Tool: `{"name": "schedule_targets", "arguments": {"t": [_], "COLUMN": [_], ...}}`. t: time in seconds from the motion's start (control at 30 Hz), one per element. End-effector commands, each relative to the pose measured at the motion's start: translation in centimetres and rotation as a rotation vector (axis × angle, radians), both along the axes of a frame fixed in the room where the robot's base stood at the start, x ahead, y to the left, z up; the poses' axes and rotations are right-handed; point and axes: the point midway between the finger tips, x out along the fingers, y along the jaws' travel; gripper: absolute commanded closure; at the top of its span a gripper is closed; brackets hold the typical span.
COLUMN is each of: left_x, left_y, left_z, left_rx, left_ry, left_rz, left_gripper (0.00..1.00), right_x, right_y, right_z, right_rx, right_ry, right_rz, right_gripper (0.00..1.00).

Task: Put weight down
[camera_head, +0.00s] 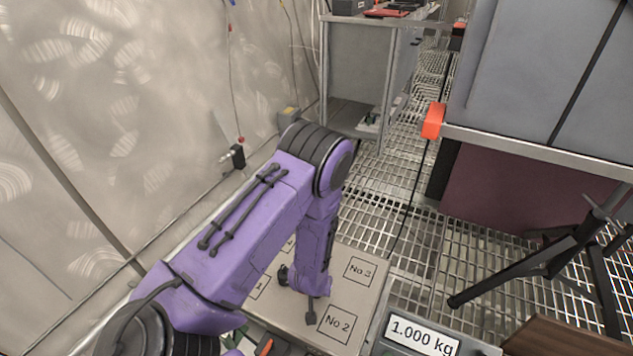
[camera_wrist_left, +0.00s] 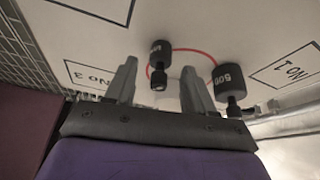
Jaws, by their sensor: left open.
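My left gripper (camera_wrist_left: 160,74) is open. In the left wrist view its fingers stand on either side of a small dark weight (camera_wrist_left: 160,52), which shows in the gap beyond the fingertips; I see no grip on it. A larger black weight marked 500 (camera_wrist_left: 234,78) stands just outside the right finger. Both weights are at a red ring on the pale board (camera_wrist_left: 115,38). In the head view my purple left arm reaches down over this board (camera_head: 345,260) and hides its middle. Squares No 3 (camera_head: 360,270) and No 2 (camera_head: 338,324) show bare. My right gripper is out of view.
A scale display (camera_head: 421,337) reads 1.000 kg at the board's front right. A black tripod (camera_head: 570,255) and a grey cabinet (camera_head: 540,75) stand to the right. A metal wall (camera_head: 110,130) is close on the left. Grating floor lies behind the board.

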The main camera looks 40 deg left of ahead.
Motion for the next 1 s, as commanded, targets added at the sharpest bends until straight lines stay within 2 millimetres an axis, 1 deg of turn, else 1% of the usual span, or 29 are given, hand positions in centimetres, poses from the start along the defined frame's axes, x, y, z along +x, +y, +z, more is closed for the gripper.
{"name": "schedule_targets", "arguments": {"t": [0.03, 0.13, 0.2, 0.3, 0.4, 0.47, 0.53, 0.57, 0.6, 0.67, 0.7, 0.8, 0.83, 0.9, 1.0], "left_x": [-0.3, -1.2, -1.9, -2.5, -3.0, -3.3, -5.1, -6.5, -8.7, -12.3, -14.4, -18.4, -19.1, -19.9, -19.9], "left_y": [-0.3, -0.8, -1.2, -1.6, -1.8, -2.0, -2.4, -2.7, -3.3, -4.0, -4.3, -4.9, -5.0, -5.1, -5.1], "left_z": [1.9, 4.7, 6.2, 8.0, 8.9, 9.1, 8.2, 7.5, 6.5, 5.3, 4.8, 4.5, 4.5, 4.6, 4.6], "left_rx": [0.0, 0.0, 0.0, 0.0, 0.001, 0.0, 0.003, 0.007, 0.013, 0.025, 0.034, 0.054, 0.057, 0.063, 0.065], "left_ry": [-0.001, -0.001, 0.0, -0.001, -0.001, 0.001, 0.013, 0.019, 0.029, 0.043, 0.048, 0.055, 0.056, 0.055, 0.05], "left_rz": [-0.001, -0.001, -0.001, 0.0, 0.0, 0.0, 0.006, 0.011, 0.017, 0.032, 0.042, 0.06, 0.063, 0.069, 0.07], "left_gripper": [0.46, 0.46, 0.46, 0.46, 0.46, 0.46, 0.46, 0.46, 0.46, 0.46, 0.46, 0.46, 0.46, 0.46, 0.46], "right_x": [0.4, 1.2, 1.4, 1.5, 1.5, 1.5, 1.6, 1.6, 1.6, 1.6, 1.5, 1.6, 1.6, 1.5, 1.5], "right_y": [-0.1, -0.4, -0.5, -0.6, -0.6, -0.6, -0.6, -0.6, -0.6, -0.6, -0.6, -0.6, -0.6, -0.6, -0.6], "right_z": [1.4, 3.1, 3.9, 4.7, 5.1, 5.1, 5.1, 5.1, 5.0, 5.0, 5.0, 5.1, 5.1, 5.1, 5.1], "right_rx": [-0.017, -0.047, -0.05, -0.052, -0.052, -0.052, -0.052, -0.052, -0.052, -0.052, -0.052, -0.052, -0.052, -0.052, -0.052], "right_ry": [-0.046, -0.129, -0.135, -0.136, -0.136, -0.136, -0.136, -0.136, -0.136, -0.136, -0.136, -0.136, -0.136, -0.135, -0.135], "right_rz": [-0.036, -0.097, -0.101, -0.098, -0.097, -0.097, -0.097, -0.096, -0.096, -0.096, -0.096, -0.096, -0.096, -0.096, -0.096], "right_gripper": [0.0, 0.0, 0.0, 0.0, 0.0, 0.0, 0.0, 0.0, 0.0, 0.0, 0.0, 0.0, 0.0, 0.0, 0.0]}}
